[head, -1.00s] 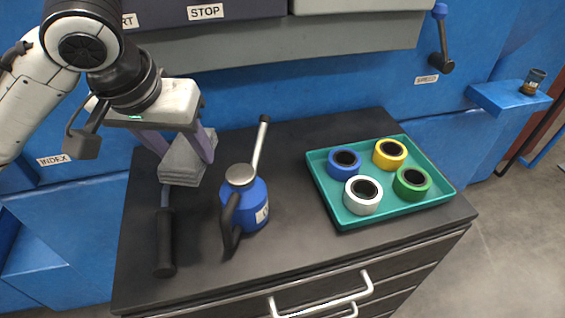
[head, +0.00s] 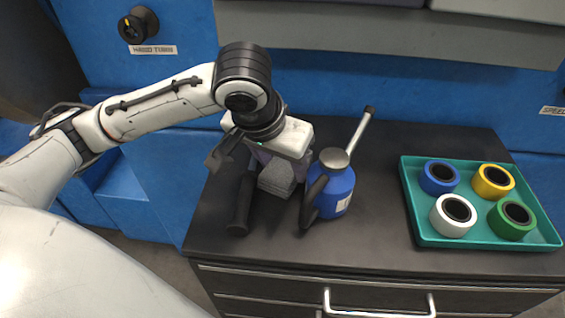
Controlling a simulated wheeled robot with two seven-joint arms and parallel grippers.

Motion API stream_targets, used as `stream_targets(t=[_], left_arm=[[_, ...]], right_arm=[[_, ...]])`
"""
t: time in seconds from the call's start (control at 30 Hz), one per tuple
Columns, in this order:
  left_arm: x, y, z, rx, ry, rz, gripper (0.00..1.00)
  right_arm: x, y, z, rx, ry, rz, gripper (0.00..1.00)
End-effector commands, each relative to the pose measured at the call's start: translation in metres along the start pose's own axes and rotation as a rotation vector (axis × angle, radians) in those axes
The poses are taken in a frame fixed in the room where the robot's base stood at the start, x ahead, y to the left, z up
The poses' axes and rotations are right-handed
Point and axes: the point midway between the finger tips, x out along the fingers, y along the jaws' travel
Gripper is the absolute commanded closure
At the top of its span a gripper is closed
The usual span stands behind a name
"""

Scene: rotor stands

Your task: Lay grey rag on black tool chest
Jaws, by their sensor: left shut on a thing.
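The grey rag (head: 276,180) is a small folded block over the left part of the black tool chest's top (head: 375,205). My left gripper (head: 280,172) points down and is shut on the rag, with a finger on each side. The rag is very low, close behind and left of the blue oil can; I cannot tell whether it touches the chest top. The gripper body hides the rag's upper part. My right gripper is not in view.
A blue oil can (head: 339,190) with a long spout stands right of the rag. A black-handled tool (head: 241,205) lies left of it. A teal tray (head: 425,229) with several tape rolls occupies the right side. Bare top lies between can and tray.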

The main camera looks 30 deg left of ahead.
Motion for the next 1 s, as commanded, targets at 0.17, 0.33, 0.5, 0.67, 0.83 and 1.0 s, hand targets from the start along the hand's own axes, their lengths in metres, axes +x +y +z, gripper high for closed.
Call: stream_targets(t=[0.17,0.33,0.5,0.67,0.83,1.0], left_arm=[[0.000,0.000,0.000,0.000,0.001,0.000,0.76],[0.002,0.000,0.000,0.000,0.001,0.000,0.43],[0.002,0.000,0.000,0.000,0.001,0.000,0.43],[-0.002,0.000,-0.001,0.000,0.003,0.001,0.43],[-0.028,0.001,-0.003,0.001,0.006,0.002,0.43],[-0.069,0.001,-0.003,0.002,0.008,0.002,0.43]], right_arm=[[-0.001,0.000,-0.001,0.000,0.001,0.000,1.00],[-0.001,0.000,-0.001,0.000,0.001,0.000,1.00],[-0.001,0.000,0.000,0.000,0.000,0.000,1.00],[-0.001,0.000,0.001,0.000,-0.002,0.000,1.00],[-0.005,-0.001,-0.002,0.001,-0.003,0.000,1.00],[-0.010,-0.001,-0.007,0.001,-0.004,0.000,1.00]])
